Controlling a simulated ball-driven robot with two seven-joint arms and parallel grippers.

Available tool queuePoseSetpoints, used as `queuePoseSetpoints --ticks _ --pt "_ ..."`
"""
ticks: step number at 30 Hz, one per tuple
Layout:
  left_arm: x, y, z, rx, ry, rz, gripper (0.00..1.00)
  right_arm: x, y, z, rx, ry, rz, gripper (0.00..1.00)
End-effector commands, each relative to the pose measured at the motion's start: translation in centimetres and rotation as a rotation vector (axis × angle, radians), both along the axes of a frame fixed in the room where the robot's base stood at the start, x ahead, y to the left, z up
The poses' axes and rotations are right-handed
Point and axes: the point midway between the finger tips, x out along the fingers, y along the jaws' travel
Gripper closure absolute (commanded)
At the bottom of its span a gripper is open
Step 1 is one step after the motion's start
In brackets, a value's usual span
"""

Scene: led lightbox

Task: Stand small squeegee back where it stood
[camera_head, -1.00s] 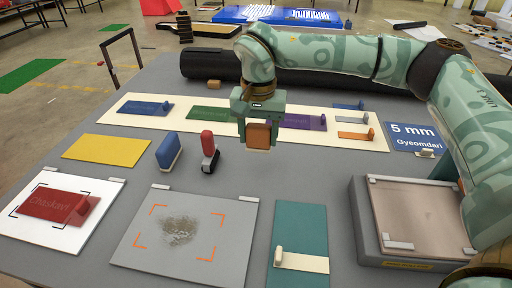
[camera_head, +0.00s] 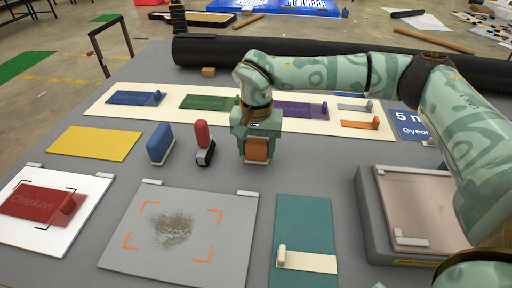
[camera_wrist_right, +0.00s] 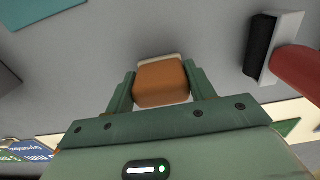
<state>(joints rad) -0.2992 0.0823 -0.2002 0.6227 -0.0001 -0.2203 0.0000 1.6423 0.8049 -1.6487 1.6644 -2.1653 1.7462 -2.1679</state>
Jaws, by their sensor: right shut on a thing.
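The small squeegee, an orange-brown block with a pale edge, is held in my right gripper (camera_head: 256,146). It also shows in the right wrist view, where the squeegee (camera_wrist_right: 161,82) sits between the two green fingers and its pale strip is at the far edge. In the head view it hangs upright just over or on the grey table, to the right of the red-handled tool (camera_head: 202,133); I cannot tell whether it touches. My left gripper is not in view.
A blue block tool (camera_head: 160,143) stands left of the red-handled one. A grey screen board (camera_head: 185,268) lies in front, a teal board (camera_head: 305,215) at its right, a raised box (camera_head: 415,205) further right. A cream strip with coloured cards (camera_head: 231,121) lies behind. Bare table surrounds the squeegee.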

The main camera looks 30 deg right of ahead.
Motion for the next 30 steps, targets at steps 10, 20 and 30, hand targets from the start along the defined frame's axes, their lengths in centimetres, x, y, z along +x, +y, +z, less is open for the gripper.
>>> queuePoseSetpoints --ticks 10,20,30 --pt "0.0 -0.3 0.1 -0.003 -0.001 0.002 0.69 0.0 0.0 -0.2 0.0 0.001 0.0 0.24" --pt "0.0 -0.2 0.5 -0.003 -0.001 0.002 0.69 0.0 0.0 1.4 0.0 -0.003 0.001 0.24" --pt "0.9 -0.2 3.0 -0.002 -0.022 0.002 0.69 0.0 0.0 9.3 0.0 -0.005 -0.001 0.24"
